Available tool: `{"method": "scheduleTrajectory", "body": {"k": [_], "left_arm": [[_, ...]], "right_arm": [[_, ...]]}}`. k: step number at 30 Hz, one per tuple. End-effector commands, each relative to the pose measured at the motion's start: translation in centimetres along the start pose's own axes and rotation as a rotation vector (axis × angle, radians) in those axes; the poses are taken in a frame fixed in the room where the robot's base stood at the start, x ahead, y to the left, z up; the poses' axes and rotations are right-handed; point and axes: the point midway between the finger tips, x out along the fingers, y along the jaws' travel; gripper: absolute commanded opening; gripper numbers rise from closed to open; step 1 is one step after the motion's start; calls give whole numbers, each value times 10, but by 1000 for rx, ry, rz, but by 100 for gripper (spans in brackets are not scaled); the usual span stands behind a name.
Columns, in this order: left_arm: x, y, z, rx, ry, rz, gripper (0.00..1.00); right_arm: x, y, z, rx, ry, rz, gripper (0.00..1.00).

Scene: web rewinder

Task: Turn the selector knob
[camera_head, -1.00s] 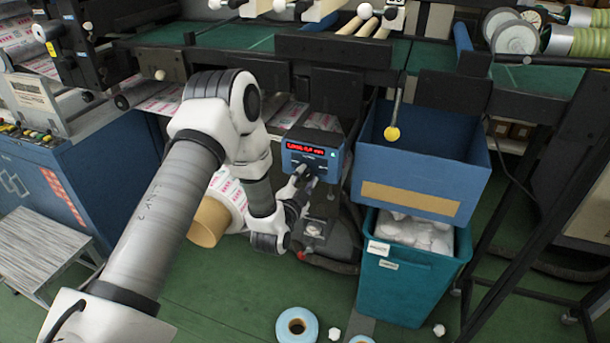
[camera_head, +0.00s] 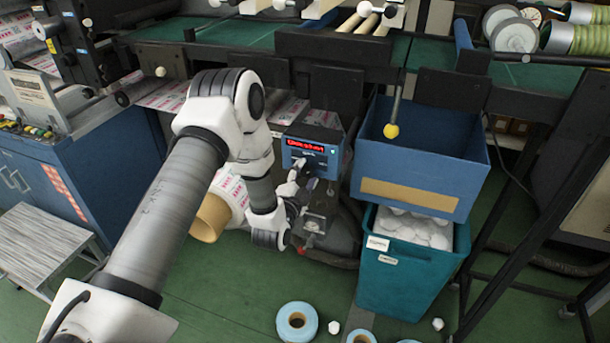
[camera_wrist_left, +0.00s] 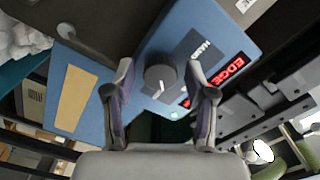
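The selector knob (camera_wrist_left: 160,78) is a round dark grey knob with a white pointer mark, on a blue control box (camera_wrist_left: 205,28) with red lit text. In the head view the blue box (camera_head: 305,143) hangs below the machine frame, and my gripper hides the knob there. My left gripper (camera_head: 304,176) is at the front of the box. In the left wrist view its two fingers (camera_wrist_left: 160,80) are spread, one on each side of the knob, with a visible gap to it. My right gripper is not in view.
A blue open bin (camera_head: 425,163) stands right of the box, over a teal bin (camera_head: 400,280) of white crumpled pieces. A cardboard-cored roll (camera_head: 212,216) is left of the gripper. A blue roll (camera_head: 297,322) lies on the floor.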

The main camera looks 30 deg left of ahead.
Motion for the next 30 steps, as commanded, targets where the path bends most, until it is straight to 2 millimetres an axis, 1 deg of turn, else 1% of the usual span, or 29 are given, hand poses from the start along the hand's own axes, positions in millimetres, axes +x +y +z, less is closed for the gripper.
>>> {"method": "scheduleTrajectory", "body": {"k": [8, 11, 14, 21, 24, 27, 30], "left_arm": [[-1, 0, 0, -1, 0, 0, 60], [-9, 0, 0, -1, 0, 1, 60], [-27, 1, 0, -1, -2, 3, 60], [-89, 1, 1, -1, -3, 5, 60], [-108, 1, 1, -1, -3, 4, 60], [-118, 1, 1, -1, -2, 2, 60], [-120, 0, 0, -1, 0, 0, 60]], "right_arm": [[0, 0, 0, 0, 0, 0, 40], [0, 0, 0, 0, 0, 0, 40], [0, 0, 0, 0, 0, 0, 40], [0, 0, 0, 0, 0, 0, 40], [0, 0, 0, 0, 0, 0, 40], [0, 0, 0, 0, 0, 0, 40], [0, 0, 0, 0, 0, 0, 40]]}}
